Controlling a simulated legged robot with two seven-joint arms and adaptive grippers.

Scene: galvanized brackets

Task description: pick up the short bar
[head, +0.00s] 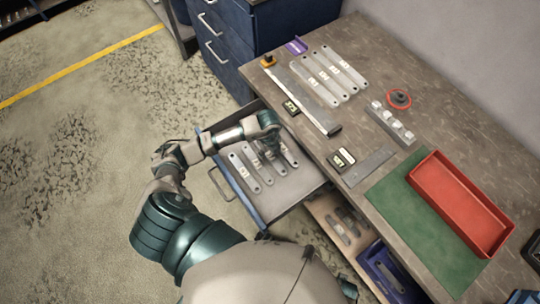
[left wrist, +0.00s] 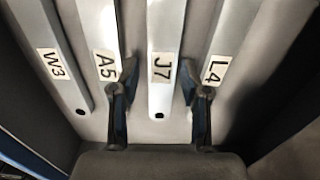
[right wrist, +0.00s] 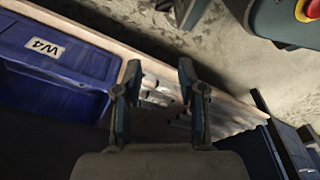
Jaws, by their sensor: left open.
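Short metal bars lie side by side in the open drawer (head: 297,188) in the head view. In the left wrist view they carry the labels W3 (left wrist: 60,85), A5 (left wrist: 101,30), J7 (left wrist: 163,35) and L4 (left wrist: 228,35). My left gripper (left wrist: 159,82) is open over the drawer, its fingers on either side of the J7 bar's near end. Whether it touches the bar I cannot tell. In the head view the left gripper (head: 270,142) partly covers the bars. My right gripper (right wrist: 159,70) is open and empty in the right wrist view.
Long bars (head: 328,78), a red tray (head: 430,180), a green mat (head: 395,205) and a bracket with pegs (head: 390,126) are on the bench. Below the drawer are a shelf with bars (head: 340,222) and a blue bin (right wrist: 50,75) marked W4.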

